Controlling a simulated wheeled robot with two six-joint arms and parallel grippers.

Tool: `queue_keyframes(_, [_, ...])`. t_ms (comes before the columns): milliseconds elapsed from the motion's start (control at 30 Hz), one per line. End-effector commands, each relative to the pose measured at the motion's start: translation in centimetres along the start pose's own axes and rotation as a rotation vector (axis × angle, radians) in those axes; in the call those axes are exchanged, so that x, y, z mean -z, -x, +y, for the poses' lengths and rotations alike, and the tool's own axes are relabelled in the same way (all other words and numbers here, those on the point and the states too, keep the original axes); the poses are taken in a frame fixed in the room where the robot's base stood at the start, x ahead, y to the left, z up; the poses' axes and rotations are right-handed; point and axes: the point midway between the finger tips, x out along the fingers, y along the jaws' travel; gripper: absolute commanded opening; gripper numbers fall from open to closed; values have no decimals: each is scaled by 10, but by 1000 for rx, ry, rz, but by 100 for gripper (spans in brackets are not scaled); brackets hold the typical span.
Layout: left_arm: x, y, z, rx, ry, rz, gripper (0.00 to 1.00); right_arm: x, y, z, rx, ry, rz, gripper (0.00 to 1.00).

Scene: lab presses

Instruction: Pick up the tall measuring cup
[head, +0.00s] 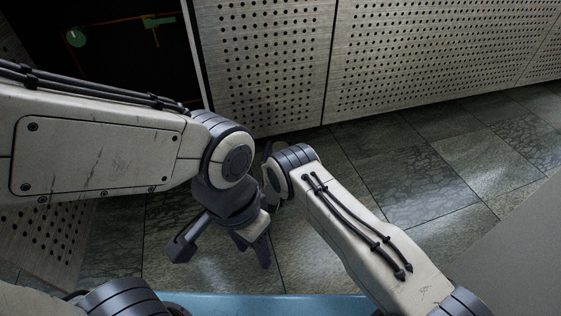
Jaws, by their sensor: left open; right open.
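No tall measuring cup can be made out in the head view. My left gripper (222,254) hangs below its wrist at the lower left of centre, over the tiled floor. Its two dark fingers are spread apart, with nothing between them. My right gripper (269,152) is mostly hidden behind its own wrist; only a small part shows beside the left wrist. It is open, and no object shows in it.
Perforated metal panels (262,62) run along the back. A dark opening (110,60) at the upper left holds a small round green item (76,38) and a greenish bracket-like part (158,22). Stone-tiled floor (440,170) lies clear at the right. A grey surface (525,250) fills the right edge.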

Motion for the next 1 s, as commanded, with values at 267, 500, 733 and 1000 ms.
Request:
queue_keyframes(267, [0, 1, 0, 0, 0, 0, 50, 0, 0, 0, 0, 0, 0, 31])
queue_keyframes(500, [0, 1, 0, 0, 0, 0, 50, 0, 0, 0, -1, 0, 0, 17])
queue_keyframes(733, [1, 10, 1, 0, 0, 0, 50, 10, 0, 0, -1, 0, 1, 17])
queue_keyframes(1000, [3, 49, 4, 0, 0, 0, 50, 53, 0, 0, -1, -1, 2, 17])
